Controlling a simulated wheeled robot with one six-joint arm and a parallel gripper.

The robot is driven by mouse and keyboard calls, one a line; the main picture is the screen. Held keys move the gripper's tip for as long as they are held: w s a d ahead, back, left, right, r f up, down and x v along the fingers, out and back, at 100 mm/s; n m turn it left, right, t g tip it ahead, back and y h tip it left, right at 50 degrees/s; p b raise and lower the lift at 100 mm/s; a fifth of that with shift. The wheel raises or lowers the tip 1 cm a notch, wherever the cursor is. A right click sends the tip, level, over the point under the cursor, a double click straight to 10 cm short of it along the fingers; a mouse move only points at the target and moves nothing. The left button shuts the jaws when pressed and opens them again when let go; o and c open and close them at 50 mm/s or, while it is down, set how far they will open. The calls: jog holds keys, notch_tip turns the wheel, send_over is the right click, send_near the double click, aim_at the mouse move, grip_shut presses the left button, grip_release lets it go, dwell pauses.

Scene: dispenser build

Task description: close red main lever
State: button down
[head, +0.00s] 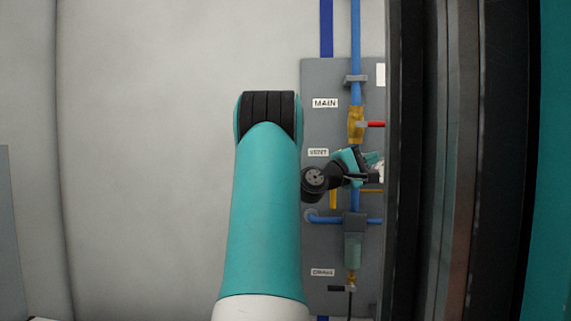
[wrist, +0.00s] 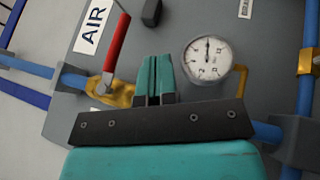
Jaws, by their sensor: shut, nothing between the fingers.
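In the wrist view the red lever (wrist: 117,45) points up from the brass valve (wrist: 112,92), left of my fingers. My gripper (head: 372,160) is just below the valve in the head view. Its teal fingers (wrist: 156,70) are shut and empty, apart from the lever. The lever's far end is cut off by a dark upright in the head view.
A round gauge (wrist: 208,58) sits close to the right of my fingers. A dark upright (head: 405,160) hides the panel's right side. Below are a yellow handle (head: 333,198), a filter bowl (head: 353,250) and the drain valve (head: 351,285).

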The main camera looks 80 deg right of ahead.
jog(key=shift+b+v, duration=1.8)
jog(key=shift+v, duration=0.05)
jog(key=shift+f, duration=0.1)
